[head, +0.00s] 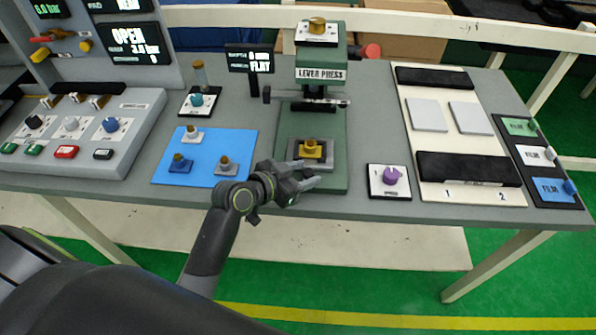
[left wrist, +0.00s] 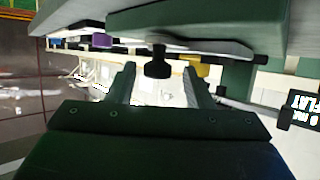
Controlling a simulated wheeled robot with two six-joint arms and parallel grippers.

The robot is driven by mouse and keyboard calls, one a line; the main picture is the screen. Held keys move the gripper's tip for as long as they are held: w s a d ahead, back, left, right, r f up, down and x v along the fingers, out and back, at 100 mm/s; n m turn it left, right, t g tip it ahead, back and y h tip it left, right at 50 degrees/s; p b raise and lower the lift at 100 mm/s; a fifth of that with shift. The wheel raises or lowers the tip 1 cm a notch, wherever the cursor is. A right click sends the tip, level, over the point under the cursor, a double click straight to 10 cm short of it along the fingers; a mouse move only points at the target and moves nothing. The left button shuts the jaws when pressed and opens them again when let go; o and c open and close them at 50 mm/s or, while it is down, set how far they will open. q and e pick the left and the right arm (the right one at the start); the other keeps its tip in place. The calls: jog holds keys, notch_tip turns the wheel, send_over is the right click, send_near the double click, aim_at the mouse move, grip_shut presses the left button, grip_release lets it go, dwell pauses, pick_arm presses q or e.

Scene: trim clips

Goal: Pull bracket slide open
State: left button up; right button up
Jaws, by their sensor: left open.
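The green lever press (head: 320,75) stands at the middle of the bench. A yellow bracket (head: 312,148) sits on a grey holder low in the press, above its green base (head: 335,182). My left gripper (head: 308,177) is at the front of this base. In the left wrist view its two fingers (left wrist: 159,78) are open and apart. A black knob (left wrist: 157,64) on a short stem shows between and just beyond the fingertips, below a green block. I cannot tell whether the fingers touch it. A yellow part (left wrist: 202,66) shows behind. My right gripper is not in view.
A blue mat (head: 205,175) with several small parts lies left of the press. A purple knob (head: 391,176) on a white plate is to the right. A small display (head: 250,58) stands behind left. A pale two-slot fixture (head: 450,150) is farther right.

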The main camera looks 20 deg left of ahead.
pick_arm(q)
jog(key=shift+s+a, duration=0.1)
jog(key=shift+s, duration=0.05)
jog(key=shift+s+a+r, duration=0.15)
jog(key=shift+s, duration=0.1)
jog(key=b+v, duration=0.1)
jog(key=v, duration=1.5)
jog(key=shift+s+r+b, duration=0.15)
jog(key=shift+s+b, duration=0.05)
jog(key=shift+b, duration=0.15)
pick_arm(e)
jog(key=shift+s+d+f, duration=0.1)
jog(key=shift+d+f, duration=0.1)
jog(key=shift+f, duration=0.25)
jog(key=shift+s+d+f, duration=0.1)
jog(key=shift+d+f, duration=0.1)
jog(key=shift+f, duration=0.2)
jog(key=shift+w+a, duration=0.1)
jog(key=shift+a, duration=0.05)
